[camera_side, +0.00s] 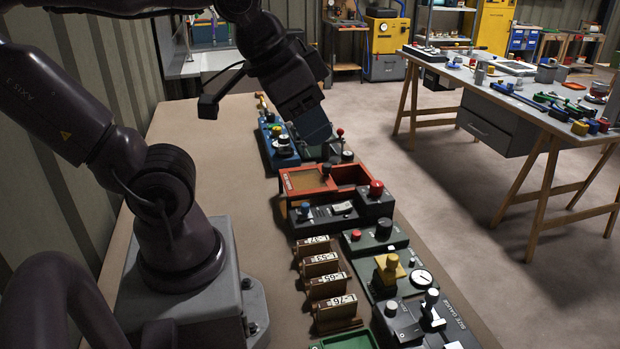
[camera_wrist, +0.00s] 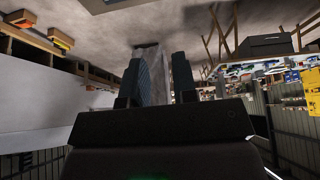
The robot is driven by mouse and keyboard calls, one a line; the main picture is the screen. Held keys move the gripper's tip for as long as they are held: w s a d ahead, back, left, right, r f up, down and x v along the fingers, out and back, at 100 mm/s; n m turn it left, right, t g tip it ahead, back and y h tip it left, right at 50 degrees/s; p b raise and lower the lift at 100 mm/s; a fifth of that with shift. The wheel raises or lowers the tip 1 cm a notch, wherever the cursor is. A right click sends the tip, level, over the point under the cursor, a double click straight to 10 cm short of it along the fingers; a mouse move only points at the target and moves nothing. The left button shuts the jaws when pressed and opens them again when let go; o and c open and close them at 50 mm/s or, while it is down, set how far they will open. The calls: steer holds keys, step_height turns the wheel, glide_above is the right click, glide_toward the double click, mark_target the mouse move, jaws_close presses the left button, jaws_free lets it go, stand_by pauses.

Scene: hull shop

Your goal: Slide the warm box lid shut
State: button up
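The orange-red box (camera_side: 318,194) sits on the long bench in the side view, with a small label on its left end. A brown lid panel (camera_side: 305,181) covers its left part. The right part shows an open recess (camera_side: 351,174), so the lid stands partly open. My gripper (camera_side: 325,145) is above the bench just behind the box, apart from it. In the wrist view my gripper (camera_wrist: 158,78) shows two dark fingers apart, with a grey surface visible between them; I see nothing held. The box is not recognisable in the wrist view.
A red-topped lever (camera_side: 340,133) stands close behind the box. A dark control block with a red knob (camera_side: 376,188) lies in front of it. Several numbered wooden blocks (camera_side: 323,263) and a blue panel (camera_side: 275,150) share the bench. The bench's left side is clear.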

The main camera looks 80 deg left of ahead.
steer(key=a+f+n+g, duration=0.1)
steer(key=a+f+n, duration=0.1)
steer(key=a+f, duration=0.1)
steer(key=a+f+n+g+y, duration=0.1)
steer(key=a+f+n, duration=0.1)
steer(key=a, duration=0.3)
steer(key=a+f+n+g, duration=0.1)
steer(key=a+f+n, duration=0.1)
steer(key=a+f, duration=0.2)
steer(key=shift+w+n+g+y, duration=0.3)
steer(key=shift+w+n, duration=0.1)
jaws_close()
steer(key=s+a+f+n, duration=0.2)
steer(key=a+f+n, duration=0.4)
steer(key=a+f, duration=0.25)
steer(key=n+t+y, duration=0.3)
steer(key=n+y, duration=0.1)
steer(key=n, duration=0.2)
glide_toward(321, 175)
steer(key=s+f, duration=0.1)
steer(key=s+a+f, duration=0.1)
steer(key=f, duration=0.1)
steer(key=shift+s+a+f, duration=0.1)
steer(key=shift+a+f, duration=0.05)
steer(key=w, duration=0.3)
steer(key=shift+w+a+f, duration=0.1)
steer(key=shift+a+f, duration=0.2)
steer(key=shift+a, duration=0.05)
steer(key=shift+w+a, duration=0.1)
steer(key=shift+w, duration=0.4)
